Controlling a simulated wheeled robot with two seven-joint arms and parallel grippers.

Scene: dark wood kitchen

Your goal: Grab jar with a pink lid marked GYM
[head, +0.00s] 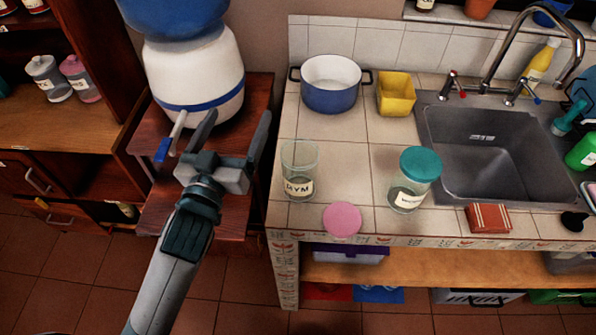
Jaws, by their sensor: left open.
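A clear glass jar (299,170) with a white label stands upright and without a lid at the left end of the tiled counter. The label looks like "GYM", but its first letter is unclear. A round pink lid (342,219) lies apart from it, near the counter's front edge. My left gripper (236,132) is open and empty, left of the jar and in front of the white water dispenser. It touches neither jar nor lid. My right gripper is out of view.
A teal-lidded jar (414,178) stands right of the pink lid. A blue pot (331,88), yellow container (396,94) and sink (490,150) are behind. The water dispenser (195,75) stands left; a pink-lidded jar (80,78) is on the left shelf.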

